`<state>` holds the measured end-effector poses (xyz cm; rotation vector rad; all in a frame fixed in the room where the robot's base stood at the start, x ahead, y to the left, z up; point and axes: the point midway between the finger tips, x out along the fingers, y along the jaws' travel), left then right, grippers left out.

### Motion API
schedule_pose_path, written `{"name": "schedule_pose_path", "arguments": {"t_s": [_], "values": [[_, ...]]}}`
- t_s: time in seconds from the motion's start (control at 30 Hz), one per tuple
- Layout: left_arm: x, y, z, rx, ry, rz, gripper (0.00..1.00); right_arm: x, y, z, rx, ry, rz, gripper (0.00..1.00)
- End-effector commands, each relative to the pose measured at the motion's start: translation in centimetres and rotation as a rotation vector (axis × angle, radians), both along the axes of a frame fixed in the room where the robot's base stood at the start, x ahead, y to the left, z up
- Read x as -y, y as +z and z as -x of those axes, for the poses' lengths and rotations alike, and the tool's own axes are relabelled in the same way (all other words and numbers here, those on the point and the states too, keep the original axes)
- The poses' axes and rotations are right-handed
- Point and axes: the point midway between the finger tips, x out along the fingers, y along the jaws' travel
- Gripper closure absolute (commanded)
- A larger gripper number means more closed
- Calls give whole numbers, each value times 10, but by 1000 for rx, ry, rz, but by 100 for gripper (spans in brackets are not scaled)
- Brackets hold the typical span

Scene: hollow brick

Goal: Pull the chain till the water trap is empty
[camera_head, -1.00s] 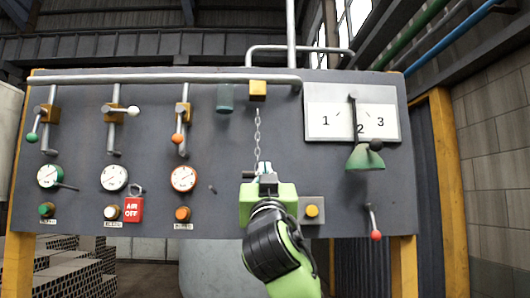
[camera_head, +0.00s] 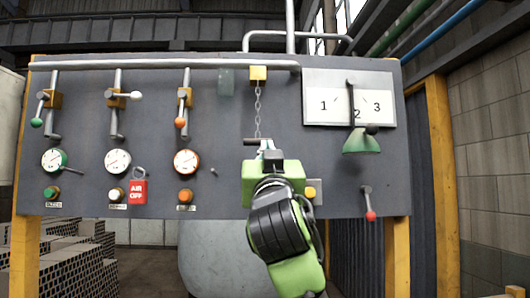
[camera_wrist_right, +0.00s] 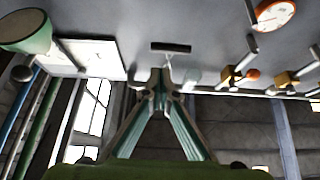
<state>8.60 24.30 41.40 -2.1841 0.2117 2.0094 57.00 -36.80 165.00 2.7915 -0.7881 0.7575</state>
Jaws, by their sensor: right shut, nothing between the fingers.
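The chain (camera_head: 257,110) hangs from a yellow block (camera_head: 258,75) on the panel and ends in a dark crossbar handle (camera_head: 257,141). The handle also shows in the right wrist view (camera_wrist_right: 170,47), just past my fingertips. The water trap (camera_head: 226,82) is a small translucent cup left of the block. It looks pale grey and clear, with no visible water. My right gripper (camera_head: 266,147) is at the handle in the head view, with its fingers shut and empty. In the wrist view its fingertips (camera_wrist_right: 159,75) meet short of the handle. My left gripper is not in view.
The grey panel carries several valves and gauges (camera_head: 117,161) on the left, with a red "AIR OFF" lock tag (camera_head: 138,190). A 1-2-3 dial plate (camera_head: 320,85) with a green cone (camera_head: 361,141) is to the right. A yellow button (camera_head: 310,192) sits beside my right gripper.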

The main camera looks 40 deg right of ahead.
Motion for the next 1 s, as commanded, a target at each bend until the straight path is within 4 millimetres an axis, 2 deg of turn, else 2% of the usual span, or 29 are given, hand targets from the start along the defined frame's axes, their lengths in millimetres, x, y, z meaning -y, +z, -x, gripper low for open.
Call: {"name": "schedule_pose_path", "arguments": {"t_s": [0.03,0.1,0.33,0.87,0.97,1.0], "values": [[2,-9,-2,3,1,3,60,-5,-8,7,4,5,0,100],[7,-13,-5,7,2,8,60,-10,-12,15,4,3,1,100],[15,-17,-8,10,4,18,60,-17,-17,27,3,2,1,100],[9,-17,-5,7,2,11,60,-17,-17,27,3,1,1,100],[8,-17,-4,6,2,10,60,-18,-26,21,-15,7,1,100],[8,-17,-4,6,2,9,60,-20,-35,15,-35,13,2,100]]}}
